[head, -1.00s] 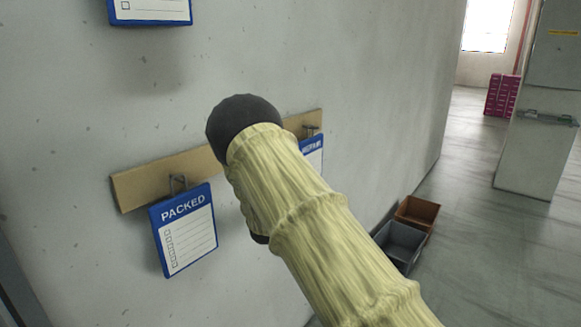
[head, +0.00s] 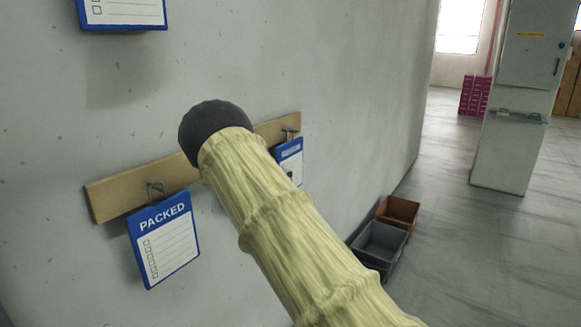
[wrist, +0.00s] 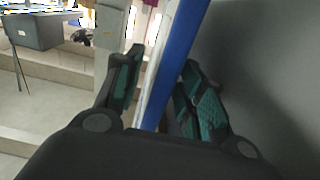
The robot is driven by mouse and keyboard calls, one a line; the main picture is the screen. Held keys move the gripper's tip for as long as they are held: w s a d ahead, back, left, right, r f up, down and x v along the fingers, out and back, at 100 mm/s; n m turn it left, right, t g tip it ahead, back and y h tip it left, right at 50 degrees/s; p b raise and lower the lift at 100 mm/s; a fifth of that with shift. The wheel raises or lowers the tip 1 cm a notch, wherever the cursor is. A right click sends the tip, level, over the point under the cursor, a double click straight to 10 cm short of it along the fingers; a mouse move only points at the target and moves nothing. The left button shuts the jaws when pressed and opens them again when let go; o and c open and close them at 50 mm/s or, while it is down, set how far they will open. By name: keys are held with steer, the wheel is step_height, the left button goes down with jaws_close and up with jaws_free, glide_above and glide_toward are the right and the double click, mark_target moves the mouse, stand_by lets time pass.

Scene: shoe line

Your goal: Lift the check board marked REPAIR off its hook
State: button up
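The word REPAIR is not readable in any view. In the head view a blue-framed white board (head: 289,158) hangs at the right end of a wooden rail, partly behind my arm; its header is too small to read. A small dark shape overlaps its lower part. In the wrist view my gripper (wrist: 163,82) has a blue-edged white board (wrist: 178,50) edge-on between its fingers. I cannot tell its name. A gap shows between the left finger and the board; the right finger is close beside it. In the head view my gripper is hidden behind my arm.
The PACKED board (head: 165,240) hangs from a hook left of my arm on the wooden rail (head: 135,188). Another board (head: 122,12) is at the top left. Grey (head: 380,243) and brown (head: 398,211) bins stand on the floor. A grey cabinet (head: 512,150) stands at the right.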

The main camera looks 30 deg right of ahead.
steer(key=shift+p+x, duration=0.7)
steer(key=shift+x, duration=1.55)
steer(key=shift+w+r, duration=0.1)
steer(key=shift+c, duration=0.4)
jaws_close()
